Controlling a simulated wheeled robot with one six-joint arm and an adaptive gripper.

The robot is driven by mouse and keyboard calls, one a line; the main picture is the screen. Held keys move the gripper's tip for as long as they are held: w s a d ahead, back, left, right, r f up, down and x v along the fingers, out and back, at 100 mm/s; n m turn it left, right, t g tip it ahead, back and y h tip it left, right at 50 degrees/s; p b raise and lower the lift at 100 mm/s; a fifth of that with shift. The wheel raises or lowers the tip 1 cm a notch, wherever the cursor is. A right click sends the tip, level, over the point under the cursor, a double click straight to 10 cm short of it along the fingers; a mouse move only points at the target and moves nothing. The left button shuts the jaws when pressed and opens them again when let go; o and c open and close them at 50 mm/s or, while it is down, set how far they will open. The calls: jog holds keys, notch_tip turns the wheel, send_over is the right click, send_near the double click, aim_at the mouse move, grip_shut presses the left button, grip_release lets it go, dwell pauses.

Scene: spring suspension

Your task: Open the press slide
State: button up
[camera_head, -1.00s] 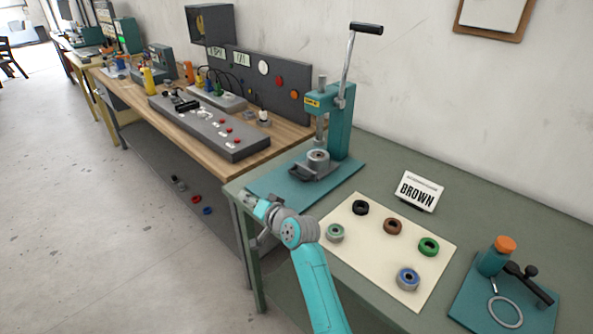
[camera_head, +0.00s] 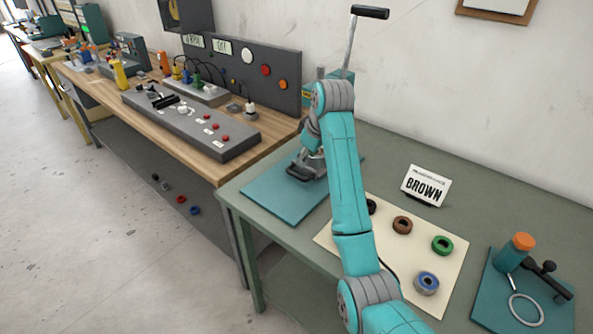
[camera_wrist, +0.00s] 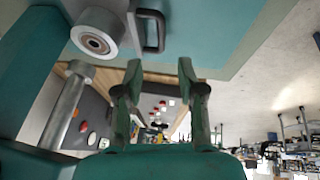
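The press stands on a teal base plate (camera_head: 275,195); its lever (camera_head: 370,12) points up, and my arm hides most of its body. The dark press slide (camera_head: 300,173) with its handle is low on the plate, partly covered by my arm. In the wrist view, the slide's round grey seat (camera_wrist: 95,42) and its dark loop handle (camera_wrist: 153,31) show at the top, with the press ram (camera_wrist: 66,112) at left. My gripper (camera_wrist: 159,66) is open and empty. Its fingertips appear near the handle, which is not between them. Contact cannot be told.
A cream mat (camera_head: 447,275) with several coloured rings lies at right, by a BROWN sign (camera_head: 425,186). A wooden bench (camera_head: 215,172) with a grey control box stands at left.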

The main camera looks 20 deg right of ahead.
aim_at(297, 175)
jog(key=x, duration=1)
jog(key=shift+w+f, duration=0.1)
grip_shut()
jog(key=shift+a, duration=0.1)
